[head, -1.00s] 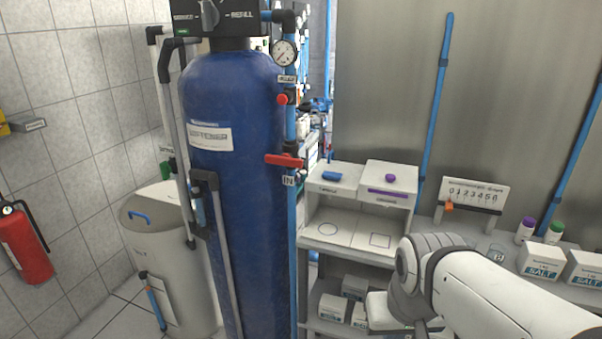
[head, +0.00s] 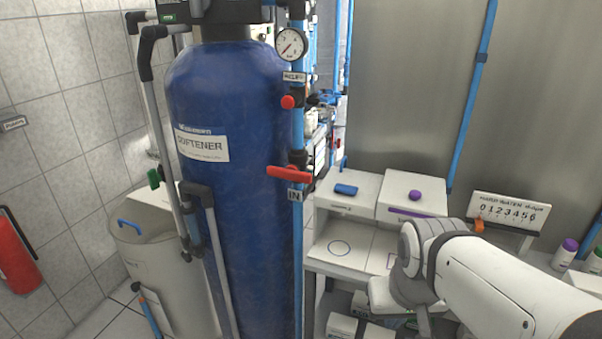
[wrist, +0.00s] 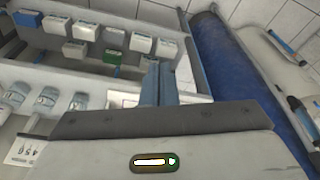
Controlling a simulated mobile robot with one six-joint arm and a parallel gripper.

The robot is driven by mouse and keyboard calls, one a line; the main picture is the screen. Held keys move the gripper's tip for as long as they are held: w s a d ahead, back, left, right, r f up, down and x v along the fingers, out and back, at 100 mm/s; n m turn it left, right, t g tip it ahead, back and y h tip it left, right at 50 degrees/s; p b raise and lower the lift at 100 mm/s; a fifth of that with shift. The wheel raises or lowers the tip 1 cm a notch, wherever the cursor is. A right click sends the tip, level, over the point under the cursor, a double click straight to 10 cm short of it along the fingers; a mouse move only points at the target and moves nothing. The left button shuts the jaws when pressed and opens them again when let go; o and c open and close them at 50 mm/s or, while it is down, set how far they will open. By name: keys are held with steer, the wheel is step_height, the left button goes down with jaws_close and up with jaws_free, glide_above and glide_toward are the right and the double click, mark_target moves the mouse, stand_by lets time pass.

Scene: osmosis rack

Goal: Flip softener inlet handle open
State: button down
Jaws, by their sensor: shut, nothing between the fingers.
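The softener is a tall blue tank (head: 235,235) with a white SOFTENER label, left of centre in the head view. Its inlet handle (head: 290,174) is a red lever lying horizontally, crosswise to the vertical blue pipe, just above the IN label (head: 295,195). My gripper shows in the wrist view (wrist: 160,80) with its two fingers together and nothing between them. There the blue tank (wrist: 235,75) is to the right of the fingers, apart from them. The inlet handle is not visible in the wrist view.
A smaller red knob (head: 288,102) and a pressure gauge (head: 291,44) sit above the handle on the same pipe. A white bench (head: 345,250) with lidded boxes stands right of the tank. A grey brine tank (head: 150,265) stands left. Shelved boxes (wrist: 115,42) show in the wrist view.

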steer(key=shift+d, duration=0.1)
steer(key=w+d+f+n+g+h+b, duration=0.1)
steer(key=w+d+f+n+h+b, duration=0.15)
steer(key=f+n+h+b, duration=0.4)
steer(key=w+r+n+t+h+b, duration=0.2)
steer(key=w+n+t+h, duration=0.15)
steer(key=w+n, duration=0.45)
steer(key=w+a+r+n+t+y+b, duration=0.1)
steer(key=w+a+r+n+t+b, duration=0.1)
steer(key=a+n+t, duration=0.5)
steer(key=w+a+r+n+t+y+b, duration=0.1)
steer(key=w+a+r+n+t+b, duration=0.1)
steer(key=a+n+t, duration=0.5)
steer(key=w+a+n+b, duration=0.1)
steer(key=w+a+n, duration=0.1)
steer(key=a, duration=0.5)
steer(key=shift+w+a+n+y, duration=0.3)
steer(key=shift+w+a+n, duration=0.1)
steer(key=shift+n, duration=0.25)
